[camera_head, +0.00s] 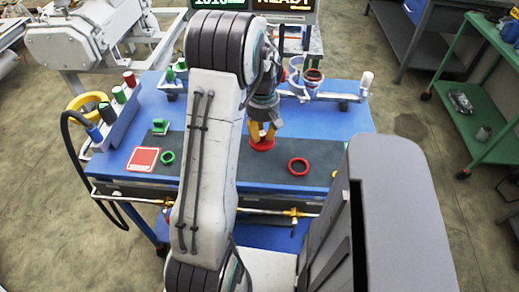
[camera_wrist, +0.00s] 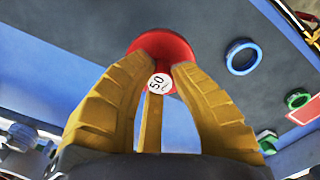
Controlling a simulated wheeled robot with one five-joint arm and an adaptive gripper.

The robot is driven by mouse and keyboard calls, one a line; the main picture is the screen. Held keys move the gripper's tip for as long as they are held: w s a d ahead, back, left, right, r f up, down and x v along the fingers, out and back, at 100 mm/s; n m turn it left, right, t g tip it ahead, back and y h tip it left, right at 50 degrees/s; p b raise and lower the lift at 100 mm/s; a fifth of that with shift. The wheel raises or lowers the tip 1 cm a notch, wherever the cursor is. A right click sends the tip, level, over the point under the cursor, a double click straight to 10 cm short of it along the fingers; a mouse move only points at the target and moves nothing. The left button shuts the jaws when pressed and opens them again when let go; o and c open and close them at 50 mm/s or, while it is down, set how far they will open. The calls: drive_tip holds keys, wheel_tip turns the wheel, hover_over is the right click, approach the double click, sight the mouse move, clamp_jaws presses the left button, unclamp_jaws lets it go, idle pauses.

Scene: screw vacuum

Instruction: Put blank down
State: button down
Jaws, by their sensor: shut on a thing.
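My gripper (camera_head: 262,132) has yellow fingers. They are closed around a red blank (camera_head: 262,146) with a round flange, over the dark strip of the blue table. In the wrist view my gripper (camera_wrist: 163,68) pinches the stem of this red blank (camera_wrist: 163,40). A white end marked 50 shows between the fingers. The flange faces the table top; I cannot tell whether it touches. A red ring (camera_head: 298,167) lies to its right on the dark strip. A green ring (camera_head: 167,157) lies to the left. A blue ring (camera_wrist: 243,57) shows in the wrist view; my arm hides it in the head view.
A red square plate (camera_head: 143,159) and a small green part (camera_head: 160,127) are at the table's left. A rack with colored cylinders (camera_head: 113,117) stands at the left edge. A clamp-like fixture (camera_head: 305,84) stands at the back right. A green shelf (camera_head: 480,110) is farther right.

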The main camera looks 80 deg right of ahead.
sight(259, 144)
drive_tip(key=shift+w+a+f, duration=0.25)
drive_tip(key=shift+a+f, duration=0.35)
drive_tip(key=shift+a, duration=0.3)
drive_tip(key=shift+f, duration=2)
drive_tip(key=shift+f, duration=0.1)
drive_tip(key=c, duration=1.2)
unclamp_jaws()
wheel_tip(259, 144, up, 12)
drive_tip(key=shift+r+p, duration=0.1)
drive_tip(key=shift+p, duration=0.2)
